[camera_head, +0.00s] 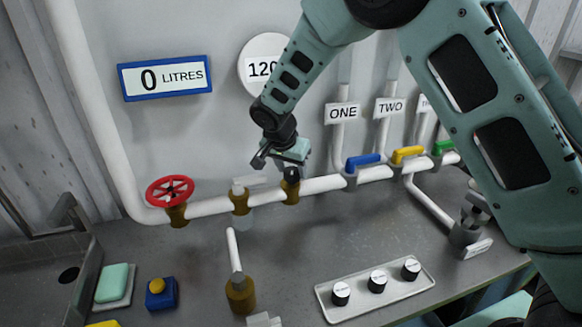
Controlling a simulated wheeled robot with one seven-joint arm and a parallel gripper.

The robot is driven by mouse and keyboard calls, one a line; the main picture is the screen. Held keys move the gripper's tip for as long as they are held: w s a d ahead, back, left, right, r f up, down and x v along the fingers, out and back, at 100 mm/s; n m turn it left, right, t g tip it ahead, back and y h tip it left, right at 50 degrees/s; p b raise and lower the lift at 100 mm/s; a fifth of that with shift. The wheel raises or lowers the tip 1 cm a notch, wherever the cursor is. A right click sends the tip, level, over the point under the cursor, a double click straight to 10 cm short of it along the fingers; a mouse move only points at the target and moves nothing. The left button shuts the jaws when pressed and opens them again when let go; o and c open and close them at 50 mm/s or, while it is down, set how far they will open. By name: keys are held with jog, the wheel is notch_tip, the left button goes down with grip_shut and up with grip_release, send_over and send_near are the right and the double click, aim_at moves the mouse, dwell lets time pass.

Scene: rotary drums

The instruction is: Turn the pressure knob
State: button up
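A small black knob (291,174) tops a brass fitting (290,192) on the white pipe; no label on it is readable, so I cannot confirm that it is the pressure knob. My gripper (277,163) is just above and left of this knob, at the end of my arm reaching down from the top right. I cannot tell whether its fingers touch the knob or how far apart they are. A round white gauge (262,68) reading "120" is on the wall, partly hidden by my arm. Three black knobs with white tops (377,281) sit on a white tray (330,309).
A red wheel valve (170,188) and a pale lever valve (240,197) are left on the pipe. Blue (362,161), yellow (407,154) and green (444,147) levers are right. A "0 LITRES" display (166,77) hangs on the wall. The grey bench (310,245) has clear room mid-front.

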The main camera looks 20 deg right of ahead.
jog(key=c, duration=0.5)
